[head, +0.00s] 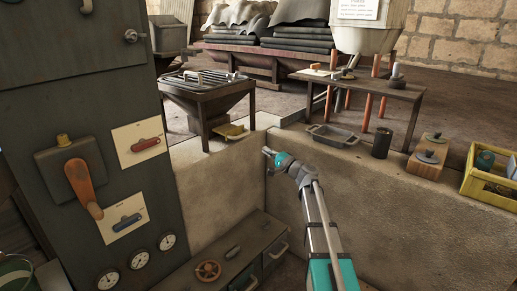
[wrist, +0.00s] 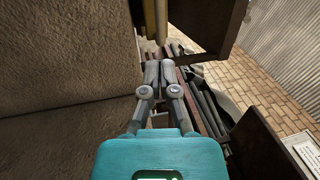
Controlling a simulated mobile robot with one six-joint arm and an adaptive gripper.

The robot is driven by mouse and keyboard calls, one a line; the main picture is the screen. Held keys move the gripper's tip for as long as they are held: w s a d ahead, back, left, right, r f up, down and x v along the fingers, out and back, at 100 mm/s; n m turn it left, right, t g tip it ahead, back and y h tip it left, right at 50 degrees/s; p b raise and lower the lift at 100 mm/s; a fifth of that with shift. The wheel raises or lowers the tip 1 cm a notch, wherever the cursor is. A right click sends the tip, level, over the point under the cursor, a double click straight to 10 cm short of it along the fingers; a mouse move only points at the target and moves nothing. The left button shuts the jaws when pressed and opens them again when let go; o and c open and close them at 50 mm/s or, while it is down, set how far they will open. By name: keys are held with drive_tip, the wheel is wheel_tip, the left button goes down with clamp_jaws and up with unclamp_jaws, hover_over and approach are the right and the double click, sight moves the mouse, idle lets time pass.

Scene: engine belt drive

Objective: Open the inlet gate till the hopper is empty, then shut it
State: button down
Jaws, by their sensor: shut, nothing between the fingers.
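A cream hopper (head: 372,28) with a paper sign stands at the back right on orange legs. Its inside is hidden, so I cannot tell its fill. A small fitting with a lever (head: 345,72) sits by its foot above the bench; I cannot tell whether this is the inlet gate or how it is set. My gripper (head: 268,152) is in front of the low wall, well below and left of the hopper. In the wrist view my gripper (wrist: 159,66) has its fingers together, with nothing held. A yellowish piece shows just beyond the tips (wrist: 155,20).
A dark table with a grate (head: 205,78) has a yellow tray (head: 231,131) below it. The low wall (head: 385,200) stands beside my arm. A bench (head: 385,88), a grey pan (head: 333,136), a dark cup (head: 382,142) and a yellow crate (head: 490,190) are at right.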

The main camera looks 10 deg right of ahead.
drive_tip(key=shift+v, duration=1.55)
drive_tip(key=s+a+f+n+g+h+p, duration=0.2)
drive_tip(key=s+a+f+n+g, duration=0.75)
drive_tip(key=s+a, duration=0.45)
drive_tip(key=s+d+f+g+h+p, duration=0.1)
drive_tip(key=s+d+f+g+h, duration=0.15)
drive_tip(key=s, duration=0.35)
drive_tip(key=s+d+f+n+g+h+p, duration=0.1)
drive_tip(key=s+f+g+h, duration=0.1)
drive_tip(key=s+f+h, duration=0.3)
drive_tip(key=s+d+g+h+p, duration=0.1)
drive_tip(key=s+g+h, duration=0.1)
drive_tip(key=s, duration=0.5)
wheel_tip(320, 180, up, 37)
drive_tip(key=p, duration=3.7)
drive_tip(key=shift+r, duration=0.2)
